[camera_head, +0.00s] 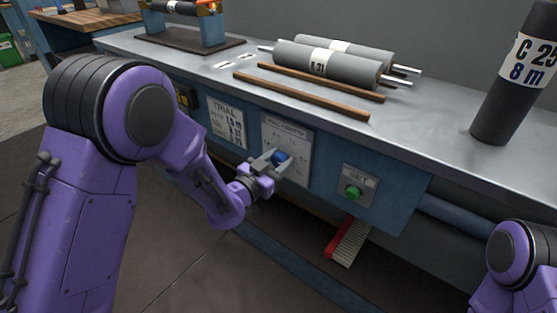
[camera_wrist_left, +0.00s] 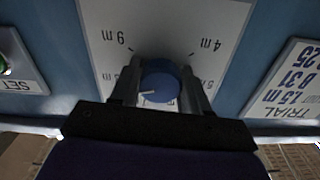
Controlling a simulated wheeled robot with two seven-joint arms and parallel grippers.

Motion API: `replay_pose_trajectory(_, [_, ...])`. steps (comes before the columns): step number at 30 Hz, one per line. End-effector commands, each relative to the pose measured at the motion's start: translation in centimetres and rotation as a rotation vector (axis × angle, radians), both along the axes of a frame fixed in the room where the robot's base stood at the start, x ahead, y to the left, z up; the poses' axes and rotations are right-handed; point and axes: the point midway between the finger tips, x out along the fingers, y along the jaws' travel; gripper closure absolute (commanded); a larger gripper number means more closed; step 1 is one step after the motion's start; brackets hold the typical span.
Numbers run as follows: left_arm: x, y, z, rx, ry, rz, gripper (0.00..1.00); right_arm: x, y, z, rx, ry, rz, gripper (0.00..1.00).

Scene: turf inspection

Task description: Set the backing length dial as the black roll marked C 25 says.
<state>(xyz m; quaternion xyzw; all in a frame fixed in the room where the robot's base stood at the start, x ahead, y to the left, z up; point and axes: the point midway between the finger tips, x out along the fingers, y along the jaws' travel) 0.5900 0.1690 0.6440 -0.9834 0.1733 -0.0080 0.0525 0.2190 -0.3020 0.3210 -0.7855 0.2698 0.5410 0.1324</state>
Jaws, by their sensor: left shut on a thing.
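The black roll (camera_head: 512,85) stands upright on the bench at the right; its white label reads C 25 and 8 m. The backing length dial is a blue knob (camera_head: 281,156) on a pale plate on the bench front. My left gripper (camera_head: 274,164) is shut on it, with one finger on each side of the knob, as the left wrist view (camera_wrist_left: 161,80) shows. There the plate is upside down, and the knob's white pointer points left and slightly down. A 4 m mark is readable at upper right; the marks near the fingers are partly hidden. My right gripper is out of view.
A green SET button (camera_head: 353,192) is right of the dial; a TRIAL plate (camera_head: 227,121) is left. Grey rolls (camera_head: 325,64) and two brown rods (camera_head: 300,95) lie on the bench. A stand (camera_head: 188,30) holds a black roll at the back left.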

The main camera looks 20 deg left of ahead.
Motion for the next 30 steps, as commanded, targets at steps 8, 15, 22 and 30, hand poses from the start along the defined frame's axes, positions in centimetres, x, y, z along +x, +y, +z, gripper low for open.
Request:
replay_pose_trajectory(8, [0.2, 0.1, 0.6, 0.014, -0.02, 0.005, 0.85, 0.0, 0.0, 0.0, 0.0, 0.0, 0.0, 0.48])
replay_pose_trajectory(15, [0.3, 0.2, 0.6, 0.013, -0.019, 0.006, 0.85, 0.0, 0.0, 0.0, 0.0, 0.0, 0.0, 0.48])
replay_pose_trajectory(22, [0.1, 0.1, 0.3, 0.014, -0.014, 0.003, 0.29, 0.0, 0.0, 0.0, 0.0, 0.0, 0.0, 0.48])
replay_pose_trajectory(30, [-1.3, 0.5, 0.2, 0.016, -0.008, 0.002, 0.29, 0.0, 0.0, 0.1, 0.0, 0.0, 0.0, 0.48])
